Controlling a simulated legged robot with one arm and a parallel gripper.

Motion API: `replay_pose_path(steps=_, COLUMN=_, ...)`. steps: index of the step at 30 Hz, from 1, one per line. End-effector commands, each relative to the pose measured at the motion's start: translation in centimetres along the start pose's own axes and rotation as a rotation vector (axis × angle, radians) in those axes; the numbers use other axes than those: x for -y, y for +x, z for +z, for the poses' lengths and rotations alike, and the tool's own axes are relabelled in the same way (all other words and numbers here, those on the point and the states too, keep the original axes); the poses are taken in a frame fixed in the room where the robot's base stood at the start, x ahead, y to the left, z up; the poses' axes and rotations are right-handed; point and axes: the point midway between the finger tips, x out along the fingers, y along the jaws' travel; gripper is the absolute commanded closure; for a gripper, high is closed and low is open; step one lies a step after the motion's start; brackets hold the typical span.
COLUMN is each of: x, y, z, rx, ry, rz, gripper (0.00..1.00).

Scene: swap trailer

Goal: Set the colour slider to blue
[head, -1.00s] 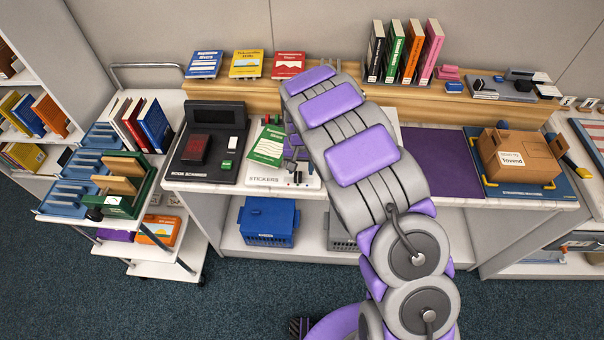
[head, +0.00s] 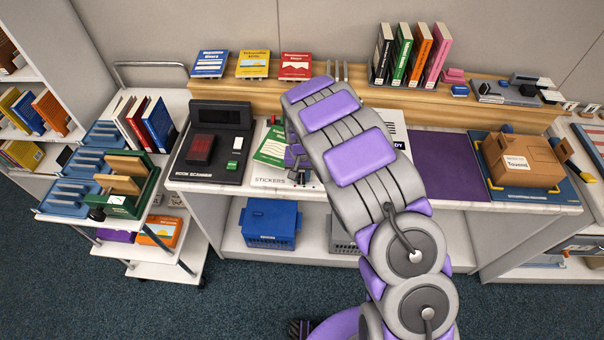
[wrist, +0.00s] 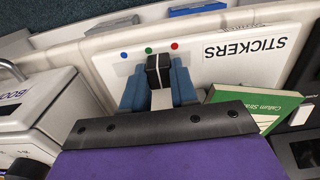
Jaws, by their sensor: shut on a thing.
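The colour slider's black knob (wrist: 159,70), with a white line, stands on the white STICKERS panel (wrist: 222,62) in the wrist view. Beyond it are a blue dot (wrist: 124,54), a green dot (wrist: 148,50) and a red dot (wrist: 174,46). The knob is nearest the green dot, between green and red in the picture. My gripper (wrist: 158,86) has its blue fingers on both sides of the knob and is shut on it. In the head view my gripper (head: 300,174) is over the panel (head: 268,180), hiding the knob.
A green book (wrist: 256,108) lies on the panel close beside my gripper. The book scanner (head: 212,145) stands to the left in the head view. A purple mat (head: 441,162) and a brown parcel (head: 522,158) lie to the right on the counter.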

Motion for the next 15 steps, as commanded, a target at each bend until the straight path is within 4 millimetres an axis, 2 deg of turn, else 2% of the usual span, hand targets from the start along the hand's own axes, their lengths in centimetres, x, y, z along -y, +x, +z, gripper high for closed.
replay_pose_path(steps=1, x=-0.11, y=0.04, z=0.04, rx=0.002, ry=0.001, rz=0.0, gripper=0.87)
replay_pose_path(steps=5, x=-0.49, y=0.01, z=0.07, rx=0.003, ry=0.002, rz=-0.004, gripper=0.99)
replay_pose_path(steps=15, x=-0.13, y=-0.04, z=0.09, rx=0.001, ry=0.002, rz=0.0, gripper=1.0)
